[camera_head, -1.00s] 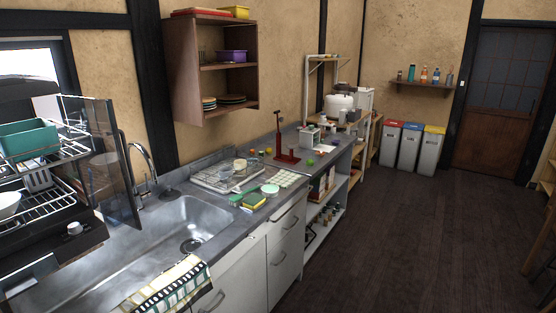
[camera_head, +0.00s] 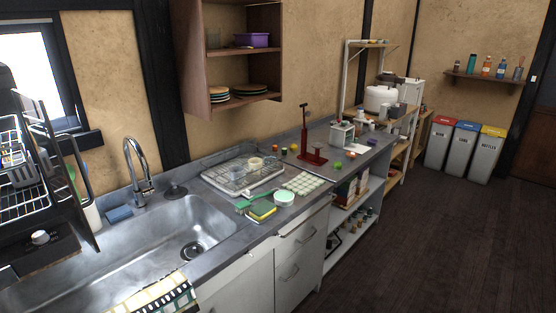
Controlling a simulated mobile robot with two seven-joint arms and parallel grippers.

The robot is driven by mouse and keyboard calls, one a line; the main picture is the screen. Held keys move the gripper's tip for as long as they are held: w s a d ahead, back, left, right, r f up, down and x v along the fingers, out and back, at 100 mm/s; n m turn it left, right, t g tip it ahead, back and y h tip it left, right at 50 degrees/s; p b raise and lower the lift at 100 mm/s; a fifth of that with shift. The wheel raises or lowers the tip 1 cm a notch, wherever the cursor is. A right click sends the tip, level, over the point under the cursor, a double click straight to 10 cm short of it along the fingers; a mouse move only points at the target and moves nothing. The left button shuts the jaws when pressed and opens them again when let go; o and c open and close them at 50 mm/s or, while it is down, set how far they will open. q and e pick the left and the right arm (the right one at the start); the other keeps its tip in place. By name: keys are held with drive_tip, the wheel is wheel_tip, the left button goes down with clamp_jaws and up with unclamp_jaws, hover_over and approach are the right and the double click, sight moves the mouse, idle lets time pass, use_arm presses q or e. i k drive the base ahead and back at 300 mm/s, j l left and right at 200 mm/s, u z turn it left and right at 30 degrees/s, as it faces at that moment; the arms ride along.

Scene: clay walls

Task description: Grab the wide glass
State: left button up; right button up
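No glass can be picked out for certain as the wide glass. A clear, glass-like vessel (camera_head: 238,171) stands on the drying tray (camera_head: 215,178) on the counter, beside a cream cup-like item (camera_head: 256,163). Another clear, glass-like item (camera_head: 213,39) stands on the middle level of the wooden wall shelf (camera_head: 228,52), left of a purple container (camera_head: 252,40). Both are small and their widths are hard to judge. Neither of my grippers is in view.
A steel sink (camera_head: 150,250) lies left of the tray, with a tall faucet (camera_head: 138,170). A sponge (camera_head: 262,210), a pale green bowl (camera_head: 284,198) and a red stand (camera_head: 312,158) are on the counter. The dark floor (camera_head: 430,240) at right is clear.

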sight(270, 160)
drive_tip(key=i+l+u, duration=0.15)
drive_tip(key=i+l, duration=0.2)
drive_tip(key=i+l+u, duration=0.1)
drive_tip(key=i+l, duration=0.2)
drive_tip(key=l, duration=0.3)
drive_tip(key=i+l+u, duration=0.15)
drive_tip(key=i+l, duration=0.15)
drive_tip(key=l, duration=0.25)
drive_tip(key=i+l+u, duration=0.1)
drive_tip(key=i+l, duration=0.2)
drive_tip(key=l, duration=0.25)
drive_tip(key=i+l+u, duration=0.15)
drive_tip(key=l, duration=0.4)
drive_tip(key=i+l+u, duration=0.15)
drive_tip(key=i+l, duration=0.15)
drive_tip(key=l, duration=0.3)
drive_tip(key=i+l+u, duration=0.1)
drive_tip(key=l, duration=0.55)
drive_tip(key=i+l+u, duration=0.15)
drive_tip(key=l, duration=0.5)
drive_tip(key=i, duration=0.1)
